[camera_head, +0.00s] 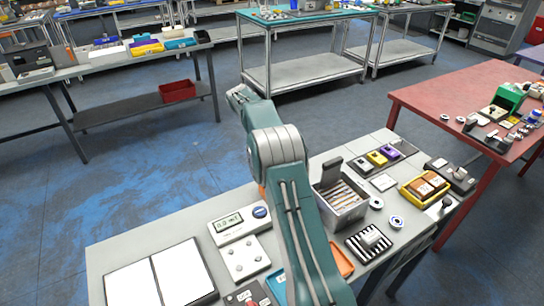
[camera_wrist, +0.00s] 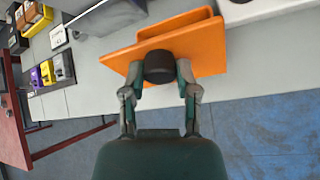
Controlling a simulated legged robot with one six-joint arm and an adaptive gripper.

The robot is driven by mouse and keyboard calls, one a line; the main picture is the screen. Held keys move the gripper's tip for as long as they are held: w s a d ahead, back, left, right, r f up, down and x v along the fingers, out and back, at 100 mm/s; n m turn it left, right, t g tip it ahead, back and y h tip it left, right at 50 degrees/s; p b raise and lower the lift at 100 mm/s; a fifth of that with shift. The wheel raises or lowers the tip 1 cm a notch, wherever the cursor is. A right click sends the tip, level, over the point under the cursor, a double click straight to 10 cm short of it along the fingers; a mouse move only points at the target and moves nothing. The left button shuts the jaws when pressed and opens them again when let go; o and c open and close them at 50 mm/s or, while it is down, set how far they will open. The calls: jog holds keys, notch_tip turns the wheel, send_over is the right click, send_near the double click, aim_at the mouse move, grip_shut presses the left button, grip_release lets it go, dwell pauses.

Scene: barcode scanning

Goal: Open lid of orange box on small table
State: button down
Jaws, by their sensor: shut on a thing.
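In the wrist view my gripper (camera_wrist: 158,74) is shut on a round black knob (camera_wrist: 159,66). The knob sits on a flat orange lid (camera_wrist: 207,52), which looks tilted. A second orange edge (camera_wrist: 176,23) shows just behind the lid; I cannot tell whether it is the box wall or part of the lid. In the head view my arm hides the gripper. A small orange patch (camera_head: 262,190) shows at the arm's left side, and a flat orange piece (camera_head: 341,259) lies on the small table (camera_head: 215,205) just right of the arm.
On the small table, a grey box with a raised lid (camera_head: 332,173) holds several rods, right of my arm. A meter (camera_head: 229,225) and white sheets (camera_head: 184,272) lie on the left. A red table (camera_head: 440,100) stands to the right. Blue-grey floor (camera_head: 150,150) is free beyond.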

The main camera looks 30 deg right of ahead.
jog(key=shift+f, duration=0.3)
